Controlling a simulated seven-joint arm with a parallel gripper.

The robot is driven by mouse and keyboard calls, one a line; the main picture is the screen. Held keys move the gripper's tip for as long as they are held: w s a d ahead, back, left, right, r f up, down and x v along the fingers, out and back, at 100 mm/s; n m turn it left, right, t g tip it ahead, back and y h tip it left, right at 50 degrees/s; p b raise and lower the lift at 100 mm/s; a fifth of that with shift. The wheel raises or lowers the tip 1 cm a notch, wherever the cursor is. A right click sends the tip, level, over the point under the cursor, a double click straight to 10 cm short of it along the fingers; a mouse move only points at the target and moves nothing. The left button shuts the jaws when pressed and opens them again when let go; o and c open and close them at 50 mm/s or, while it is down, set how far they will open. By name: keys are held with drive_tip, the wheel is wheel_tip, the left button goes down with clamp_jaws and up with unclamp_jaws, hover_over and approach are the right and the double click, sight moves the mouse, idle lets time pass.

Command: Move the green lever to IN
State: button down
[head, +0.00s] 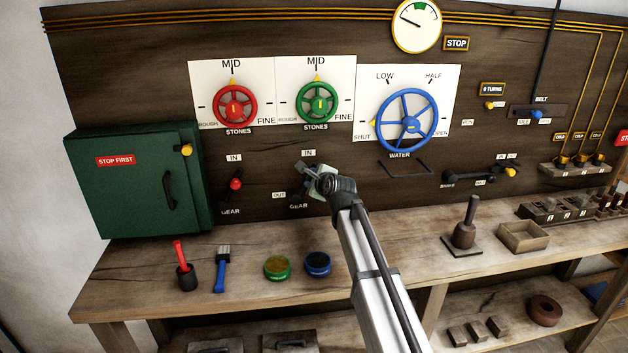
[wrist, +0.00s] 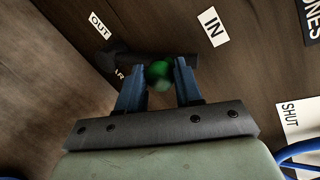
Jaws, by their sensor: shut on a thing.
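The green lever's round knob (wrist: 158,74) sits between the two blue fingers of my gripper (wrist: 158,90) in the wrist view. My gripper (head: 308,170) is shut on this knob at the wall panel. The lever's dark arm and mount show behind the fingers. The IN label (wrist: 213,27) is up and to the right of the knob, and the OUT label (wrist: 100,24) is up and to the left. In the head view, the IN label (head: 308,153) is just above my gripper and the OUT label (head: 279,195) is below left. My gripper hides the green knob there.
A red lever (head: 236,184) stands on the panel to the left, beside a green cabinet (head: 130,180). The green wheel (head: 317,104) and blue wheel (head: 408,120) are above. The bench (head: 400,258) below holds a green tin (head: 277,267) and a blue tin (head: 318,264).

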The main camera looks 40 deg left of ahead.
drive_tip(key=shift+a+r, duration=0.1)
drive_tip(key=c, duration=1.1)
unclamp_jaws()
drive_tip(key=shift+s, duration=0.1)
drive_tip(key=v, duration=1.3)
drive_tip(key=shift+s+d, duration=0.2)
drive_tip(key=shift+d, duration=0.2)
